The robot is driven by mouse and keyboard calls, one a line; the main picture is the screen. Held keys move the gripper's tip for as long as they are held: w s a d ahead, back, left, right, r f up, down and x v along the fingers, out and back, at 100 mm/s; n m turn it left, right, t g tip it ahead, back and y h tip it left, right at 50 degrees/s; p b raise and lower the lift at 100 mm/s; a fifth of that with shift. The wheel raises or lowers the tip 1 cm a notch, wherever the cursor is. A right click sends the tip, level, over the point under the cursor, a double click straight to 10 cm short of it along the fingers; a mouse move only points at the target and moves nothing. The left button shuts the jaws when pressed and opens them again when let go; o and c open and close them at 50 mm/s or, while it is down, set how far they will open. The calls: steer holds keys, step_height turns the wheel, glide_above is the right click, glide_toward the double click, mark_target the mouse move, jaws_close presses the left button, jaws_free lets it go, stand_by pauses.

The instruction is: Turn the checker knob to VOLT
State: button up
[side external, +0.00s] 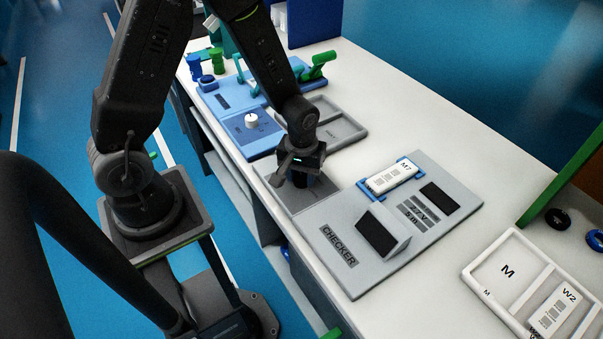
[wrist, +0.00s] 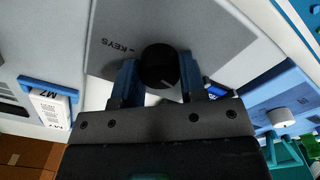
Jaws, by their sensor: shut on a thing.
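The checker knob (wrist: 160,62) is round and black with a pale pointer line, on a grey panel (wrist: 210,35) in the wrist view. The pointer slants toward the lower right of that picture. My gripper (wrist: 159,82) has its two blue fingers on either side of the knob, shut on it. A KEYS label lies left of the knob; no VOLT label can be read. In the side external view my gripper (side external: 300,175) is down at the back left end of the grey checker (side external: 350,285) and hides the knob.
A white M7 module (side external: 392,178) sits in a blue holder on the checker, near dark displays and a reading of 2.7 V. A blue panel with a white knob (side external: 252,121) and green levers stands behind. A white tray (side external: 480,272) with a W2 module lies at right.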

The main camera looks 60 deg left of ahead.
mark_target(301, 175)
steer(key=m, duration=0.5)
steer(key=shift+m, duration=2.4)
steer(key=o, duration=0.9)
step_height(301, 175, up, 14)
steer(key=shift+f, duration=0.1)
